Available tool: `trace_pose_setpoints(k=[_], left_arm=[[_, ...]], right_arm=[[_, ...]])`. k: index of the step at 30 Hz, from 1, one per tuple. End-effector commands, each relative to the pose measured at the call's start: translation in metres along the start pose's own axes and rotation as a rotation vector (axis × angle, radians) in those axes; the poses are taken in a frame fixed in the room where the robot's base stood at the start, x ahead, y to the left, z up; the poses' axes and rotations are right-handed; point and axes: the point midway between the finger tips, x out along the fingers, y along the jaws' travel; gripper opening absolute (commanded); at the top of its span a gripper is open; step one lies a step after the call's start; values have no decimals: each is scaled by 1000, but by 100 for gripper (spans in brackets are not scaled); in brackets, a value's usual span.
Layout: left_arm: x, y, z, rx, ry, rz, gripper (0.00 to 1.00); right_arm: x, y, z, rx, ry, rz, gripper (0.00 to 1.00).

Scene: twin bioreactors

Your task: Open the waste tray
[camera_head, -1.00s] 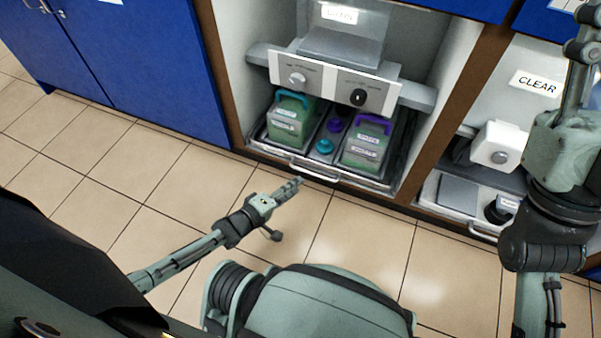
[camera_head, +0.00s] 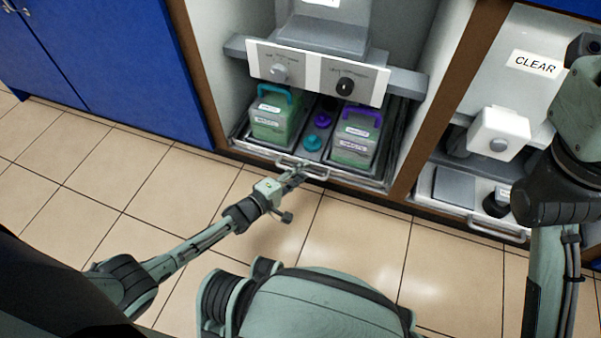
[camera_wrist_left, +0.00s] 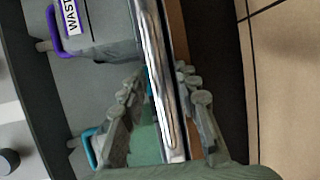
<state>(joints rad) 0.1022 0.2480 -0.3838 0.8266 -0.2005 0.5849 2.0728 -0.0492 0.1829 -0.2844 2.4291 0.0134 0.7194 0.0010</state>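The waste tray (camera_head: 243,138) sits low in the left bay. My left gripper (camera_head: 296,174) is at the left part of this handle. In the left wrist view, the open fingers (camera_wrist_left: 160,88) stand on either side of the shiny metal bar (camera_wrist_left: 166,110); I cannot tell whether they touch it. My right arm shows at the right, but its gripper is out of view.
A control panel (camera_head: 318,73) with two knobs overhangs the tray. Teal and purple caps (camera_head: 322,120) lie between the containers. A second bay with a CLEAR label (camera_head: 535,64) and its own tray handle (camera_head: 497,231) is at right. The tiled floor in front is free.

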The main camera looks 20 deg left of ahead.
Motion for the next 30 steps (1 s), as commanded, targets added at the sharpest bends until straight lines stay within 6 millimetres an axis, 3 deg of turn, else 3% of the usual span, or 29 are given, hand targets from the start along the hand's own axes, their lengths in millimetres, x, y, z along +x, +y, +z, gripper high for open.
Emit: trace_pose_setpoints(k=[4, 11, 30], left_arm=[[0, 0, 0, 0, 0, 0, 30], [0, 0, 0, 0, 0, 0, 1], [-9, -2, -4, 1, 0, -3, 0]], right_arm=[[0, 0, 0, 0, 0, 0, 40], [0, 0, 0, -1, 0, 0, 40], [2, 0, -1, 0, 3, 0, 40]])
